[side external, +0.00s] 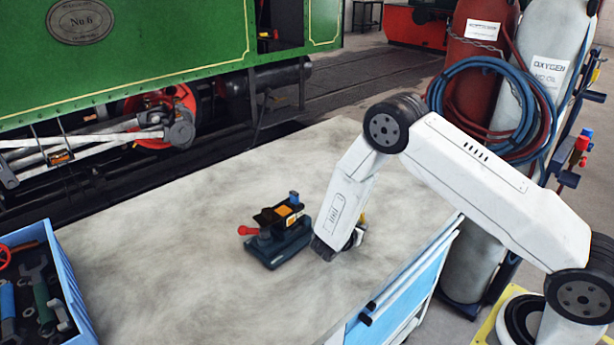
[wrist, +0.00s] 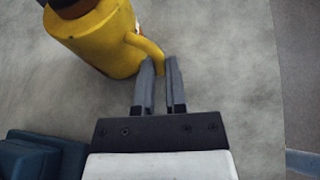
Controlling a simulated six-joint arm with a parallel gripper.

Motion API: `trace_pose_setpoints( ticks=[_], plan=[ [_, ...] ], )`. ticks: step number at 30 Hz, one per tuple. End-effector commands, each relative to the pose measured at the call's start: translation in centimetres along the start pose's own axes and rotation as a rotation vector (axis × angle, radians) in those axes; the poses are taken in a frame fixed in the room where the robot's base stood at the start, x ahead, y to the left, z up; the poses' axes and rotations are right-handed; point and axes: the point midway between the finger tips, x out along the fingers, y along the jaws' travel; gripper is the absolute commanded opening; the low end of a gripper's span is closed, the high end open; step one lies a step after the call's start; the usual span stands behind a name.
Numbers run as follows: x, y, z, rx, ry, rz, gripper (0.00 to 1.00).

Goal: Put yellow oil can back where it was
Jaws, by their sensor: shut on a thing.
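The yellow oil can (wrist: 105,45) fills the upper left of the wrist view, with a dark brown top. My gripper (wrist: 160,66) has its two fingers close together on either side of the can's curved yellow handle. In the side view my gripper (side external: 343,243) is low over the right part of the bench, and only a small yellow bit of the can (side external: 363,218) shows past it. The rest of the can is hidden behind my wrist. I cannot tell whether its base touches the bench.
A dark blue vise (side external: 285,250) with a red knob stands just left of my gripper; its edge shows in the wrist view (wrist: 40,155). A blue tool crate (side external: 75,290) is at the left. The grey bench (side external: 180,245) is clear between them. Its right edge is near.

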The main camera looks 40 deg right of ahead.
Motion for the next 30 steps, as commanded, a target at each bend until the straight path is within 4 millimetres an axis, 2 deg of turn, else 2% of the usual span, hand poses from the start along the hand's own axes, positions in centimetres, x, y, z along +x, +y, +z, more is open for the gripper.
trace_pose_setpoints(
  ticks=[13, 14, 15, 17, 30],
  plan=[
    [0.12, 0.08, -0.29, 0.002, -0.001, 0.001, 0.0],
    [0.14, 0.05, -0.35, 0.001, 0.0, 0.001, 0.18],
    [0.13, 0.05, -0.33, 0.001, 0.0, 0.001, 0.31],
    [0.13, 0.05, -0.32, 0.001, 0.0, 0.001, 0.5],
    [0.05, 0.04, -0.12, 0.001, 0.0, 0.001, 0.5]
  ],
)
